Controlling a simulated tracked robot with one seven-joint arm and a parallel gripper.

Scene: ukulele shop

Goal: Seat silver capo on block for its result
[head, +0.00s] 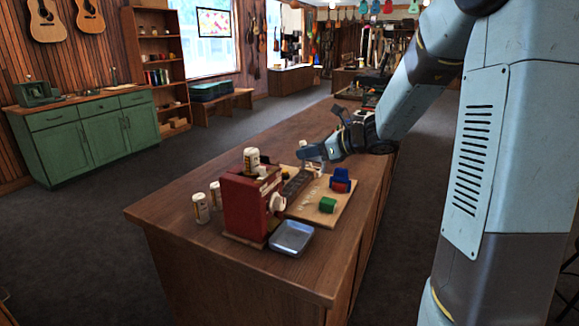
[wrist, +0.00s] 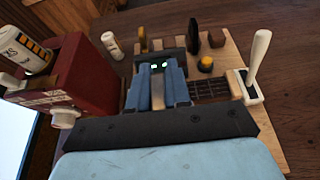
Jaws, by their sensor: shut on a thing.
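My gripper (head: 328,150) reaches over the far part of the wooden board on the counter. In the wrist view its blue fingers (wrist: 160,88) are shut on a narrow silver-grey piece, which looks like the silver capo (wrist: 157,101). The fingers hide most of it. A dark block (wrist: 172,56) stands at the fingertips, with two small green lights showing just in front of it. Whether the capo touches the block I cannot tell. A dark fretted strip (wrist: 209,88) lies beside the fingers on the board (wrist: 236,60).
A red machine (head: 243,204) with a can (head: 251,160) on top stands at the near left, a metal tray (head: 291,237) beside it. Blue (head: 341,180) and green (head: 328,205) pieces sit on the board. A white-handled lever (wrist: 259,58) stands right of the fingers.

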